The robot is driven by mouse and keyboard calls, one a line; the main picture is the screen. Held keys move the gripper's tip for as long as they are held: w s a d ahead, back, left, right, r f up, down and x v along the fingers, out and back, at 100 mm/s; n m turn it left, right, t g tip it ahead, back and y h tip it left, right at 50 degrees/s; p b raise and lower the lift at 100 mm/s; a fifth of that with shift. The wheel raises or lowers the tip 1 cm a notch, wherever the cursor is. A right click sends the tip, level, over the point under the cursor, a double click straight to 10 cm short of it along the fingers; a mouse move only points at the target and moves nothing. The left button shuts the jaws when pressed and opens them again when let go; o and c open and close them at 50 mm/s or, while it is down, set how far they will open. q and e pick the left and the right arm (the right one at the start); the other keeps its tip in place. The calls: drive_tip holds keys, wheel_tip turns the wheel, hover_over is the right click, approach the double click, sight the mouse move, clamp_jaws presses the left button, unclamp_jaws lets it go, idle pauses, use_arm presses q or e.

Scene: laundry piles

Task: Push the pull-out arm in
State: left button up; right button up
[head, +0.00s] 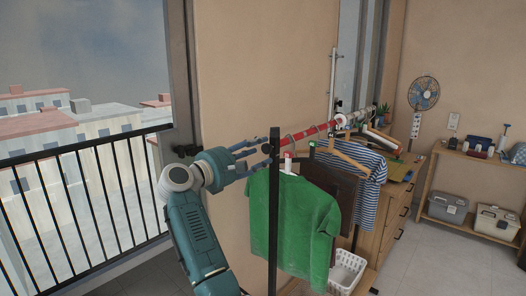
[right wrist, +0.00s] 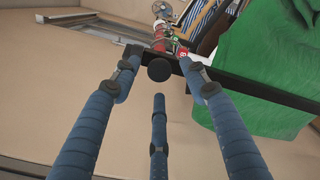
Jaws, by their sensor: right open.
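A clothes rack has a black upright post (head: 274,215) at its near end and a red rail (head: 313,132) running back from the post's top toward the wall. I take this rail to be the pull-out arm. In the right wrist view the red rail (right wrist: 161,38) shows beyond a round black end cap (right wrist: 159,70). My right gripper (head: 262,146) is open, its blue fingers pointing at the post's top. In the right wrist view its fingers (right wrist: 160,72) spread around the end cap; I cannot tell whether they touch. My left gripper is not in view.
A green shirt (head: 290,220), a dark garment (head: 332,190) and a striped shirt (head: 368,188) hang from the rack. A white basket (head: 346,270) stands below. A balcony railing (head: 80,205) is on the left. A wooden shelf (head: 470,158) and fan (head: 423,93) are behind.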

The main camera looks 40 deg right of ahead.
drive_tip(key=a, duration=0.9)
drive_tip(key=shift+s+a, duration=0.2)
drive_tip(key=shift+s, duration=0.1)
